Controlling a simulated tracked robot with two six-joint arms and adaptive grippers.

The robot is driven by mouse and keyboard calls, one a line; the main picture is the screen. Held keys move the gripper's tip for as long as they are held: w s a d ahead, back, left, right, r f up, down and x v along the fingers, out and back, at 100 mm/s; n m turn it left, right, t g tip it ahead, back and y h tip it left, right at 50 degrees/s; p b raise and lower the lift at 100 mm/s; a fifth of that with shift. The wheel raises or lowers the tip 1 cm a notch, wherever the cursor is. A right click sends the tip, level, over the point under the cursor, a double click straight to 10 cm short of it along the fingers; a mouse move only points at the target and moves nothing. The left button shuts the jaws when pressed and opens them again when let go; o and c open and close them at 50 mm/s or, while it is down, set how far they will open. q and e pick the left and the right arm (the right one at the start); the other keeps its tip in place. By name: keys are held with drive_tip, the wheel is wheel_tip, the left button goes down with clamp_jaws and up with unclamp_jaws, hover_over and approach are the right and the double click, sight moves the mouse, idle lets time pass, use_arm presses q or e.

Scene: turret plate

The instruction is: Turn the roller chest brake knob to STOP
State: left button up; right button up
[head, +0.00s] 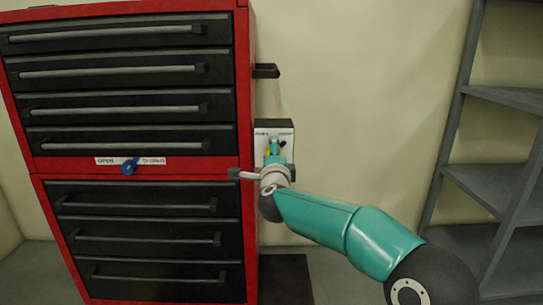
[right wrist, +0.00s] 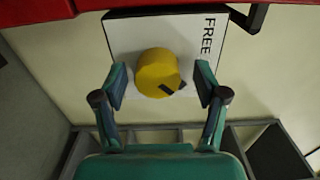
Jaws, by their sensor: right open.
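The yellow brake knob (right wrist: 157,70) sits on a white panel (right wrist: 130,30) in the right wrist view. A dark pointer mark on its front points to the lower right. The word FREE (right wrist: 208,36) runs sideways along the panel's right side; no other lettering on the panel is readable. My right gripper (right wrist: 162,84) is open, one finger on each side of the knob, with gaps left and right. In the head view my right gripper (head: 275,158) is in front of the panel (head: 262,127) and hides most of the knob. My left gripper is not in view.
A red roller chest (head: 245,90) with black drawers stands left of the panel. A blue knob (head: 129,167) sits on its front beneath an OPEN label. A dark bracket (head: 266,71) juts out above the panel. Grey shelves (head: 480,180) stand at the right.

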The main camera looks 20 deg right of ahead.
drive_tip(key=v, duration=1.2)
